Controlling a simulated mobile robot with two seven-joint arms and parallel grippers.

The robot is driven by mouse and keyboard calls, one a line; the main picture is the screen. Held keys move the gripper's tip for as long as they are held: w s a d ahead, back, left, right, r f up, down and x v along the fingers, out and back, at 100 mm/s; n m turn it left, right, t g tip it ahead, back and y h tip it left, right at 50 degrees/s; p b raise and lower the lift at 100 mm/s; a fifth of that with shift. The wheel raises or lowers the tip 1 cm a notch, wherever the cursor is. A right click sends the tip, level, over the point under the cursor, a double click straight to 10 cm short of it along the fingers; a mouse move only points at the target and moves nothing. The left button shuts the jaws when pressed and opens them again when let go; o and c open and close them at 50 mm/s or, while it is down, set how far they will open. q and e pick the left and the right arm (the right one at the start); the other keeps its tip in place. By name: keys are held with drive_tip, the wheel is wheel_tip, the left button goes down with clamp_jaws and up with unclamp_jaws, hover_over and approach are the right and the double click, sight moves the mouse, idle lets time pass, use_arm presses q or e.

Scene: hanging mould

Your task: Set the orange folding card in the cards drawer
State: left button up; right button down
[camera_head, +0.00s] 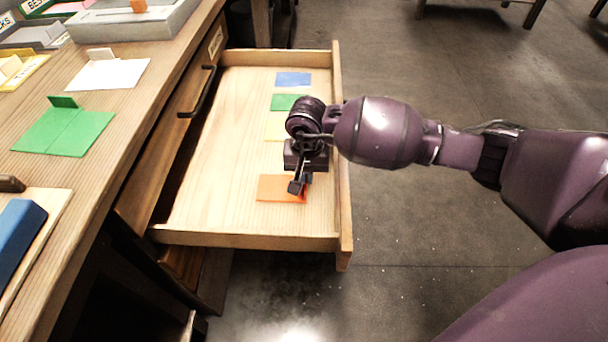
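The orange card (275,188) shows flat at the near end of the open wooden drawer (215,150). My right gripper (299,186) reaches in from the right and is over the card's right part, hiding some of it. The fingertips look close to or touching the card. I cannot tell whether they are shut on it or whether the card rests fully on the drawer floor. My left gripper is not in view.
A blue card (293,79), a green card (284,102) and a partly hidden yellow card (275,128) lie farther back in the drawer. The desk (120,120) at left holds a green folded card (65,130), a white one (110,73) and trays. The drawer's left side is clear.

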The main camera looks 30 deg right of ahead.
drive_tip(key=shift+f, duration=0.15)
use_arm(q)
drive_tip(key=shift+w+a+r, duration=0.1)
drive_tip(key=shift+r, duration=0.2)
use_arm(e)
drive_tip(key=shift+f, duration=0.1)
drive_tip(key=shift+f, duration=0.1)
drive_tip(key=c, duration=1.3)
unclamp_jaws()
drive_tip(key=shift+c, duration=0.2)
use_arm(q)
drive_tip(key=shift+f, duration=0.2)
